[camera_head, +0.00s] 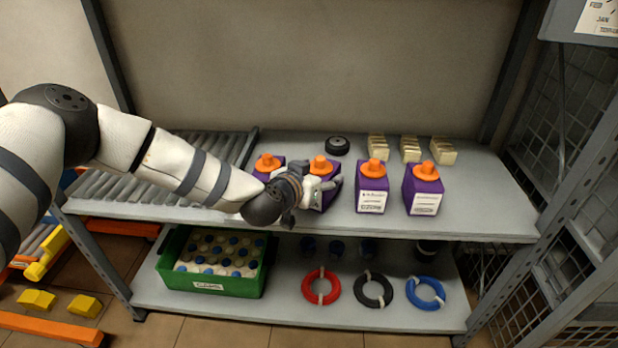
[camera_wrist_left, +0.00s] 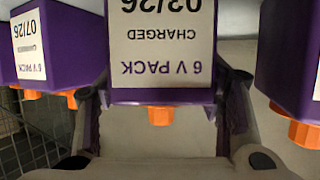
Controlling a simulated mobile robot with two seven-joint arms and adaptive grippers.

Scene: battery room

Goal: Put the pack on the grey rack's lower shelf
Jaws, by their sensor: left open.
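Several purple packs with orange caps stand in a row on the grey rack's upper shelf (camera_head: 460,215). My left gripper (camera_head: 322,188) is open at the second pack from the left (camera_head: 321,166) and partly hides it. In the left wrist view a pack (camera_wrist_left: 160,55) with an upside-down label, "6 V PACK CHARGED 03/26", sits between the two open fingers (camera_wrist_left: 165,118). Whether the fingers touch it I cannot tell. Two packs to the right (camera_head: 372,188) (camera_head: 423,188) stand clear of the gripper. The lower shelf (camera_head: 300,312) lies beneath. My right gripper is out of view.
On the lower shelf are a green crate (camera_head: 210,285) of blue-capped items, a red coil (camera_head: 320,287), a black coil (camera_head: 372,290) and a blue coil (camera_head: 425,293). Dark jars stand behind. A roller section (camera_head: 130,188) and cream blocks (camera_head: 443,151) are on top.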

